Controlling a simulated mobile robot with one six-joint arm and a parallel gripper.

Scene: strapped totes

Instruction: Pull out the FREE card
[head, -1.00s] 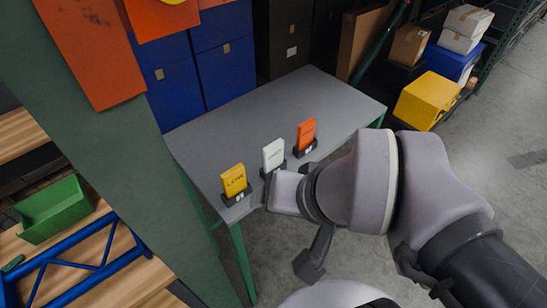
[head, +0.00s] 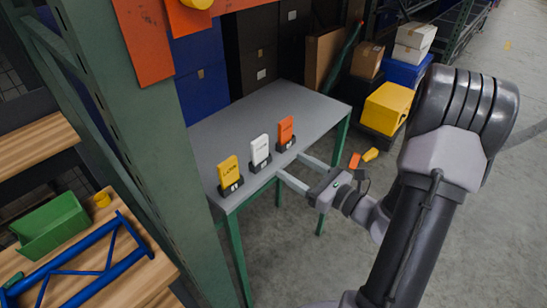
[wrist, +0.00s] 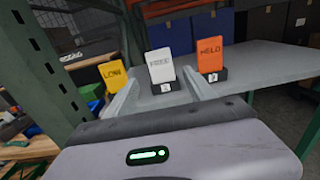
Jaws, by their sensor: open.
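The white FREE card (head: 260,149) stands upright in a small dark stand (head: 261,164) on the grey table. It is the middle of three cards; in the wrist view the FREE card (wrist: 159,65) stands ahead, framed between my finger ends. My gripper (head: 291,164) is open and empty, its two long fingers pointing at the table's near edge, short of the card. The yellow LOW card (head: 228,170) is left of it, and the orange HELD card (head: 286,130) is right of it, each in its own stand.
The grey table (head: 305,105) is bare behind the cards. A green rack post (head: 160,150) rises close on the left. Blue totes (head: 205,95) stand behind the table. A yellow box (head: 387,108) sits to the right. Open floor lies to the right.

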